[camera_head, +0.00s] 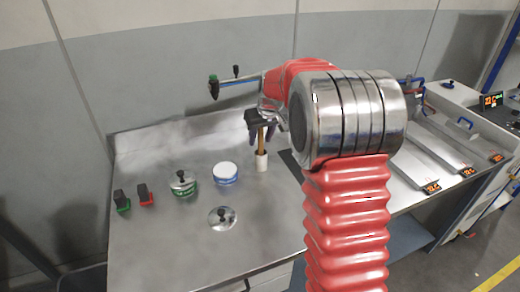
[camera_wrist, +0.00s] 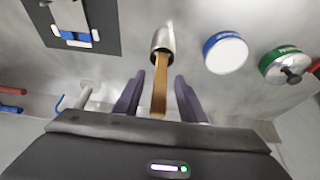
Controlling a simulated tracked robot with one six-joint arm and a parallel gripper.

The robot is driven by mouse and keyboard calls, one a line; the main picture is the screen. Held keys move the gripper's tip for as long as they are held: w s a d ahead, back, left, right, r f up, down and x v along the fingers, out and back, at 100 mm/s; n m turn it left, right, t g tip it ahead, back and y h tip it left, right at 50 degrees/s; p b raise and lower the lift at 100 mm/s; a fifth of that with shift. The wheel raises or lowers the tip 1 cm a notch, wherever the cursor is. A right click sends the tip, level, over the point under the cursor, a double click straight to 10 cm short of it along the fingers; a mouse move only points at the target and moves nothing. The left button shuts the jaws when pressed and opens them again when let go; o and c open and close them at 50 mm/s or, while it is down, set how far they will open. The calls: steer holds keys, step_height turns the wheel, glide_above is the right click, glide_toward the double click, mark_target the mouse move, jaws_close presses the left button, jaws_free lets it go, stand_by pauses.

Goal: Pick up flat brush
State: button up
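A flat wooden handle, which I take to be the flat brush (camera_wrist: 158,94), stands up from a small pale cylindrical cup (camera_head: 261,163) on the metal bench. Its lower end is hidden in the cup, so I cannot see any bristles. The cup also shows in the wrist view (camera_wrist: 163,38). My gripper (camera_head: 262,138) is above the cup with its dark fingers on either side of the handle. In the wrist view my gripper (camera_wrist: 157,92) is open, with a gap between each finger and the handle.
A blue-banded tin (camera_head: 225,174), a green tin with a knobbed lid (camera_head: 183,184), a round lid (camera_head: 222,217), and green (camera_head: 122,201) and red (camera_head: 145,195) handled items stand left on the bench (camera_head: 165,245). A dark panel (camera_wrist: 70,20) lies beside the cup. The front bench is clear.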

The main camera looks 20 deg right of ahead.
steer(key=shift+c, duration=0.2)
jaws_close()
steer(key=shift+r, duration=0.15)
stand_by(0.3)
step_height(320, 180, up, 10)
steer(key=shift+f, duration=0.1)
stand_by(0.4)
stand_by(0.4)
